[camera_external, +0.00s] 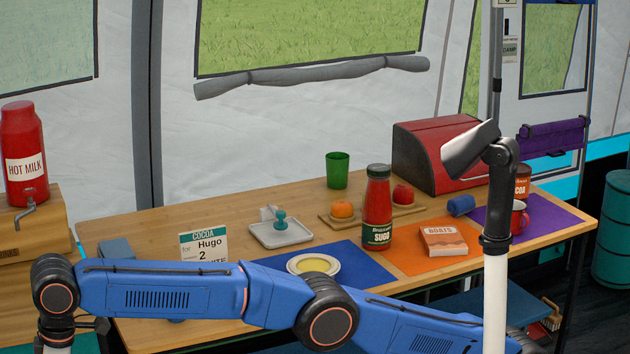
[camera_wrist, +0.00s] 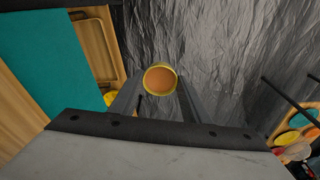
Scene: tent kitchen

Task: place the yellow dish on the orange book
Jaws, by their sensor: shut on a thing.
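In the wrist view my gripper (camera_wrist: 159,92) is shut on the yellow dish (camera_wrist: 147,90), a small round dish with a yellow rim and an orange-brown inside. The dish sits between the two finger ends, above a grey crumpled floor. In the external view the gripper and held dish do not show; my arm's wrist end leaves the picture at the lower left. The orange book (camera_external: 443,240), marked "BOATS", lies flat on an orange mat (camera_external: 400,258) on the wooden table, right of the sauce bottle. Its top looks bare.
The red sauce bottle (camera_external: 377,215) stands close left of the book. A red mug (camera_external: 519,218) and blue roll (camera_external: 461,205) are to its right. A pale plate with a yellow centre (camera_external: 314,265) lies on the blue mat. The wrist view shows a teal cloth (camera_wrist: 50,55) on wood.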

